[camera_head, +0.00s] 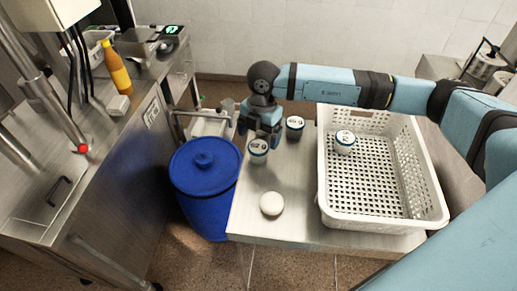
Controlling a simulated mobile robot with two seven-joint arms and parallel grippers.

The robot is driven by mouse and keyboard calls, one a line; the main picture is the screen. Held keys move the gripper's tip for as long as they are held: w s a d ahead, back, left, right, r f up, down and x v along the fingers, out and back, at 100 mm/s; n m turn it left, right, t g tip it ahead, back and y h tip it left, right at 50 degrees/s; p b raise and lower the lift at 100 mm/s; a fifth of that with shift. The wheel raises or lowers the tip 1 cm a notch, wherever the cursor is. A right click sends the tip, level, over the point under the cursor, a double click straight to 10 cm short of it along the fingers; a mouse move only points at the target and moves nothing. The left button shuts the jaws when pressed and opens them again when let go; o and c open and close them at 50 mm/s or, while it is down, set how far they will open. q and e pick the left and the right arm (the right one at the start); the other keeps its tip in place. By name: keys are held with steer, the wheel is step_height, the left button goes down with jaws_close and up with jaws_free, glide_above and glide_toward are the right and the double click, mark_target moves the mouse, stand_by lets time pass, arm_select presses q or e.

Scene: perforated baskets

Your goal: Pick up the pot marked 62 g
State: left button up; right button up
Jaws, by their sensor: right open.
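A small white pot (258,151) with a dark band and a lid label that seems to read 62 g stands on the steel table. A similar pot (295,127) stands behind it to the right; its label is too small to read surely. A third pot (345,142) is inside the white perforated basket (326,205). My right gripper (261,137) points down, open and empty, just behind the nearest-left pot. Whether its fingers touch that pot cannot be told. My left gripper is not in view.
A round white object (271,204) lies on the table's front part. A blue lidded barrel (205,185) stands against the table's left side. A steel counter (95,150) with an orange bottle (116,70) is at left. The table between pots and basket is clear.

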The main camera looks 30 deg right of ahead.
mark_target(259, 146)
steer(key=f, duration=0.1)
steer(key=f+p, duration=0.1)
steer(key=f, duration=0.3)
steer(key=shift+s+a+f+p, duration=0.2)
steer(key=shift+s+a+p, duration=0.05)
steer(key=shift+s+p, duration=0.15)
steer(key=shift+f, duration=0.25)
steer(key=c, duration=1)
